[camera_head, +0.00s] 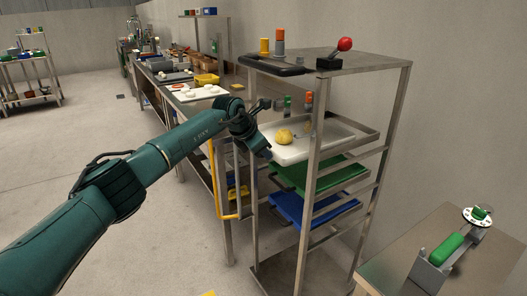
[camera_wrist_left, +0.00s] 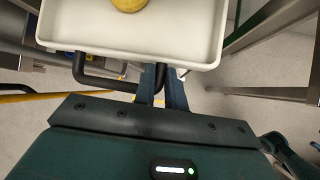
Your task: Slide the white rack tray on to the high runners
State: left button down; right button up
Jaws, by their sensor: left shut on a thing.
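The white rack tray (camera_head: 296,152) is at the upper level of the metal rack (camera_head: 311,185), level with the high runners (camera_head: 362,147), and looks roughly flat. A yellow dough ball (camera_head: 284,136) lies in it. I cannot tell how far the tray rests on the runners. My left gripper (camera_head: 267,153) is at its near left edge. In the left wrist view, the gripper's fingers (camera_wrist_left: 161,82) are shut on the black handle (camera_wrist_left: 108,83) below the rim of the white tray (camera_wrist_left: 130,42). The fingertips are partly hidden under the rim. My right gripper is out of view.
A green tray (camera_head: 330,178) and a blue tray (camera_head: 290,207) sit lower in the rack. A red-knobbed lever (camera_head: 344,45) and a black tray (camera_head: 268,66) are on its top. A workbench (camera_head: 160,85) runs behind left. A small table (camera_head: 450,262) stands at right. Floor at left is clear.

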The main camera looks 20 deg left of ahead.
pick_arm(q)
jog(key=shift+w+d+r, duration=0.15)
jog(key=shift+w+d, duration=0.4)
jog(key=shift+w, duration=0.1)
jog(key=shift+f+b, duration=0.3)
jog(key=shift+b, duration=0.05)
dwell(0.6)
jog(key=c, duration=1.5)
grip_release()
jog(key=shift+s, duration=0.1)
jog(key=shift+o, duration=1)
jog(key=shift+a+f, duration=0.1)
jog(key=shift+f, duration=0.15)
jog(key=o, duration=1.3)
jog(key=shift+r, duration=0.15)
